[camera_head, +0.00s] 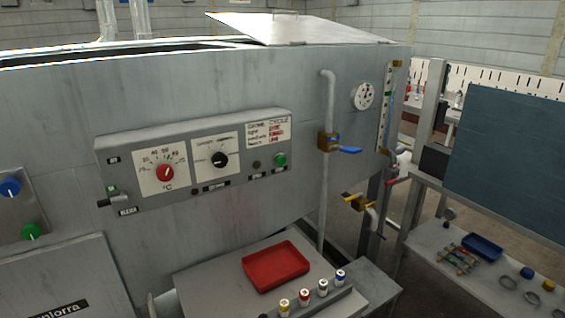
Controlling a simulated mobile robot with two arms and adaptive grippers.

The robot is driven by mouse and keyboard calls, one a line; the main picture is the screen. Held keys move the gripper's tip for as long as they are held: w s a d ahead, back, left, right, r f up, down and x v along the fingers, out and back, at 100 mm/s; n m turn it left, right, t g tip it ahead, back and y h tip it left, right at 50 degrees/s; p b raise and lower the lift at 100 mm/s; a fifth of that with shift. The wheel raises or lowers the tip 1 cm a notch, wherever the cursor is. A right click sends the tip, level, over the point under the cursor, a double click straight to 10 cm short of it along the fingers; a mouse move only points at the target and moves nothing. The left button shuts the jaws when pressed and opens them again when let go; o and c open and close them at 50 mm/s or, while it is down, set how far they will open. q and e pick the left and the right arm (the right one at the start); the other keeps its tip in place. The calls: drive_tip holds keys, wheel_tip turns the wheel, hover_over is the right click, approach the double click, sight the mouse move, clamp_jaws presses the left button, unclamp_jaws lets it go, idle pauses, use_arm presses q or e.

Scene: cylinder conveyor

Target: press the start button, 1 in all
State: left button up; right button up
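A grey control panel (200,115) is mounted on the front of a large metal tank. At its right end is a round green button (280,159), with a small dark button (257,164) just left of it. The small labels under them are too small to read, so I cannot tell which is marked start. The panel also bears a red dial (164,173), a black dial (219,159) and a lever switch (113,197) at its left end. Neither of my grippers is in view.
A blue knob (10,187) and a green knob (30,231) sit on a plate at far left. A pipe with a blue-handled valve (345,149) stands right of the panel. Below, a bench holds a red tray (275,267) and several small capped bottles (322,288).

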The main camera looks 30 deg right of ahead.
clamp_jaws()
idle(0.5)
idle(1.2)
